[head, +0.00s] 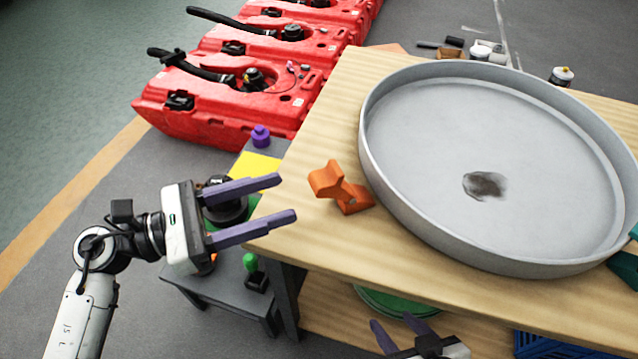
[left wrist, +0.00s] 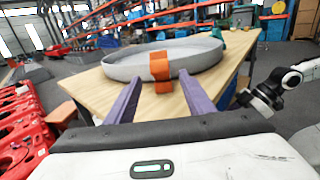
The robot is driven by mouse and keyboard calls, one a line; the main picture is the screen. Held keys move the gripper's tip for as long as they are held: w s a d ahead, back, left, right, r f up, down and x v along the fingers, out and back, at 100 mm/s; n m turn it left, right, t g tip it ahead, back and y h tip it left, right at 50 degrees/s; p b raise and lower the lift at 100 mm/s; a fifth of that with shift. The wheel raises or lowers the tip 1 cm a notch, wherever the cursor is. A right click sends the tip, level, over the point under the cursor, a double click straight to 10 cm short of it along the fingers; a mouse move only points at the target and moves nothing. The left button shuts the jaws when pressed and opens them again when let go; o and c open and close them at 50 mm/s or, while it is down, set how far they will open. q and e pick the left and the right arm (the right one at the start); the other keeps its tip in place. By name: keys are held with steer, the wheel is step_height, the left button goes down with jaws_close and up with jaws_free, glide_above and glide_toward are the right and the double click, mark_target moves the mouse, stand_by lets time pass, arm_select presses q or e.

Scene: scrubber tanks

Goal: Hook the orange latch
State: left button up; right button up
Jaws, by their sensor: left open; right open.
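The orange latch (head: 341,188) stands on the wooden table near its left corner, next to the rim of a large round grey tray (head: 480,262). The latch looks tilted, with a raised upper block and a lower foot. My left gripper (head: 288,198) is open and empty, left of the latch and apart from it, with its purple fingers pointing at it. In the left wrist view the latch (left wrist: 160,70) appears between and beyond the two fingertips (left wrist: 158,82). My right gripper (head: 398,330) is open at the bottom edge, below the tabletop's front edge, partly cut off.
The wooden table (head: 320,95) carries the tray, which has a dark stain. A small dark stand (head: 225,295) with purple and green knobs is beneath my left gripper. Red tanks (head: 225,100) line the back left. A blue crate (head: 550,347) sits low right.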

mark_target(311, 187)
arm_select(q)
steer(key=p+x, duration=0.1)
steer(key=x, duration=0.7)
steer(key=shift+d, duration=0.2)
steer(key=shift+w+r, duration=0.1)
jaws_close()
